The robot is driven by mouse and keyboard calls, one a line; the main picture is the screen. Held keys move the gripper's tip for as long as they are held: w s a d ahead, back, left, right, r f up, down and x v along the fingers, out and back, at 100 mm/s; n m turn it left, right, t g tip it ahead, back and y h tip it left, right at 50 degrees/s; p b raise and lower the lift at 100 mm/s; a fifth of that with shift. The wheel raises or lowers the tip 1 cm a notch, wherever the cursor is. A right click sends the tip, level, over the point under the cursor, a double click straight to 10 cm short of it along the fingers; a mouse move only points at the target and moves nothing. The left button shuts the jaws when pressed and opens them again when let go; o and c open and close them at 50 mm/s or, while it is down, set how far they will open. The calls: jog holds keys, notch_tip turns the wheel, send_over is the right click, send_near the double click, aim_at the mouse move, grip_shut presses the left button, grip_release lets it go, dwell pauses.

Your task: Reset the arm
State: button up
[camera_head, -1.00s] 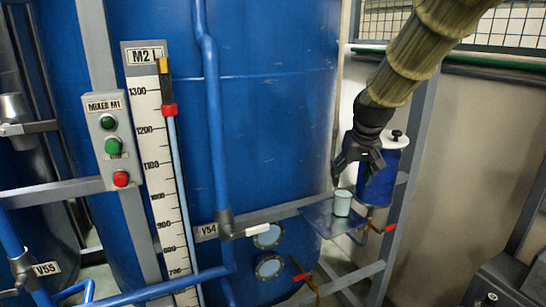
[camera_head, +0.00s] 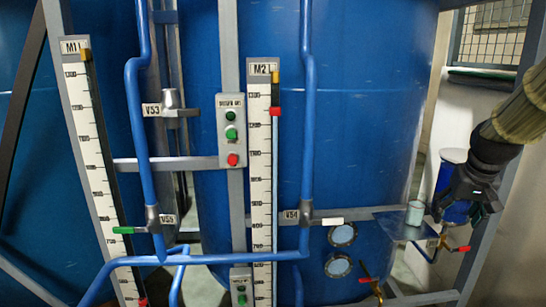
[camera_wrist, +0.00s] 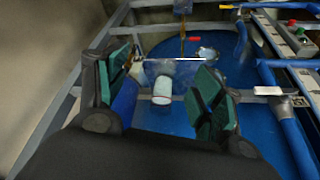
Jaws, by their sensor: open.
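My arm comes in from the right edge of the head view, and my gripper (camera_head: 462,214) hangs at its end, in front of a blue canister with a white top (camera_head: 452,157). In the wrist view my gripper (camera_wrist: 158,98) has its two green-padded fingers wide apart with nothing between them. A pale cup (camera_head: 415,213) stands upright on a small shelf plate (camera_head: 392,226), just left of my gripper and apart from it. The cup (camera_wrist: 162,91) also shows beyond the fingers in the wrist view.
A large blue tank (camera_head: 390,110) fills the middle. Scales M1 (camera_head: 95,170) and M2 (camera_head: 262,180), a button box (camera_head: 231,130), blue pipes and valve V54 (camera_head: 305,216) stand left. A metal frame post (camera_head: 490,235) is close to my arm on the right.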

jog(key=s+a+f+n+g+b, duration=0.1)
jog(key=s+a+f, duration=0.25)
jog(key=f, duration=0.85)
jog(key=s+a+f+b, duration=0.15)
jog(key=a+f, duration=0.25)
jog(key=f, duration=0.9)
jog(key=s+a+f+n+g, duration=0.1)
jog(key=s+a+f, duration=0.2)
jog(key=f, duration=0.9)
jog(key=s+a+f+g+b, duration=0.1)
jog(key=s+a+f, duration=0.4)
jog(key=s+f, duration=0.6)
jog(key=s+a+f+n+g+y+b, duration=0.1)
jog(key=s+a+f, duration=0.5)
jog(key=s+f, duration=0.6)
jog(key=s, duration=0.4)
jog(key=shift+s+a, duration=0.15)
jog(key=shift+a, duration=0.05)
jog(key=shift+f, duration=0.1)
